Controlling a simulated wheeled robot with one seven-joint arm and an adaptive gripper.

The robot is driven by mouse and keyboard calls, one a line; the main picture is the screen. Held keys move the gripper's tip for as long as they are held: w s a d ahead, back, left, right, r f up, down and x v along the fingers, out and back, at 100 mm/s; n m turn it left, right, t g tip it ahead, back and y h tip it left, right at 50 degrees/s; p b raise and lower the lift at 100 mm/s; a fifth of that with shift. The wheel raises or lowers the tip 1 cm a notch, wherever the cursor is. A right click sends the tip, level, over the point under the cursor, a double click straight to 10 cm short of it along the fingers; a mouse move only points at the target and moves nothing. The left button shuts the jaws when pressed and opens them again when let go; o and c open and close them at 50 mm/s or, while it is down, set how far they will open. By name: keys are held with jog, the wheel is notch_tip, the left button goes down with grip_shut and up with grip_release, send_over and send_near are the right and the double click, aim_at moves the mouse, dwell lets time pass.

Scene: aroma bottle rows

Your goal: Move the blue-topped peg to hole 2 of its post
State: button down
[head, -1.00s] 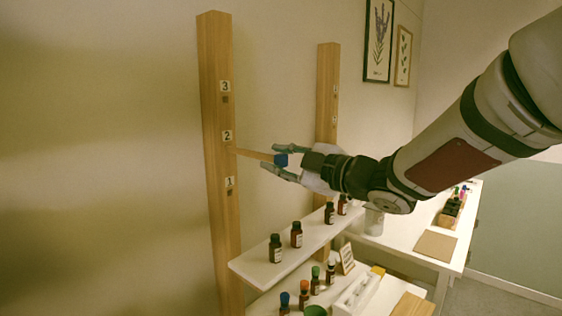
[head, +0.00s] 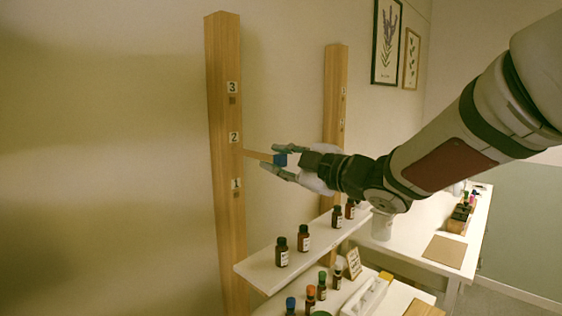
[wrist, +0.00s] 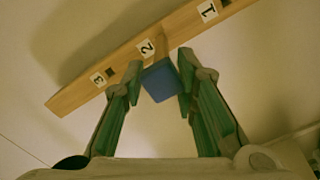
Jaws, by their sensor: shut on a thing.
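The blue-topped peg has a square blue head (head: 280,159) and a thin wooden shaft. My gripper (head: 271,157) is shut on the blue head, one finger on each side, as the wrist view also shows the head (wrist: 161,82) between the fingers. The shaft runs to the left and meets the near wooden post (head: 226,150) just below label 2 (head: 234,137). Hole 2 is hidden behind the peg, so how deep the shaft sits cannot be told. Holes 3 (head: 232,100) and 1 (head: 236,191) show dark and empty.
A second wooden post (head: 335,120) stands behind. Below my gripper, a white shelf board (head: 262,270) bears several dark bottles. Under it are several colour-capped bottles and a white table (head: 408,232). The wall left of the near post is bare.

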jog(key=shift+b+x, duration=0.4)
jog(key=shift+x, duration=0.65)
jog(key=c, duration=1.2)
grip_release()
jog(key=v, duration=1.2)
